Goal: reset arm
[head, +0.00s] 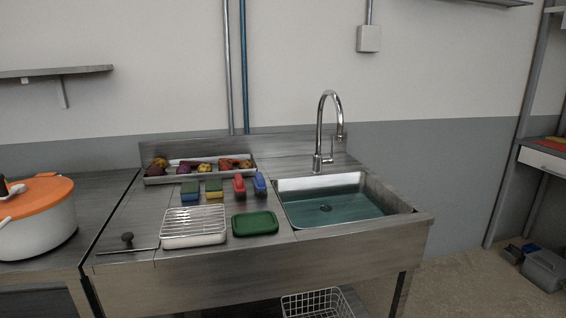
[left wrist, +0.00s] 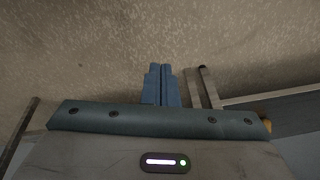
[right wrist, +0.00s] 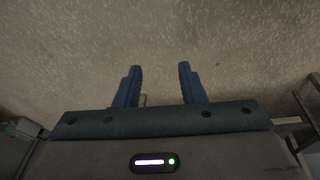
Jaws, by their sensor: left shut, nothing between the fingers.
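My left gripper (left wrist: 161,84) shows in the left wrist view with its two blue fingers together and nothing between them. It faces the speckled floor. My right gripper (right wrist: 159,84) shows in the right wrist view with its two blue fingers apart and nothing between them, over speckled floor. Neither gripper nor arm shows in the head view.
A metal sink counter (head: 125,220) stands ahead with a basin (head: 325,209) and faucet (head: 319,130). It bears a wire rack (head: 194,222), a green-lidded container (head: 255,223), several sponges and brushes, and a food tray (head: 155,180). A white pot (head: 38,232) with an orange lid stands at left.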

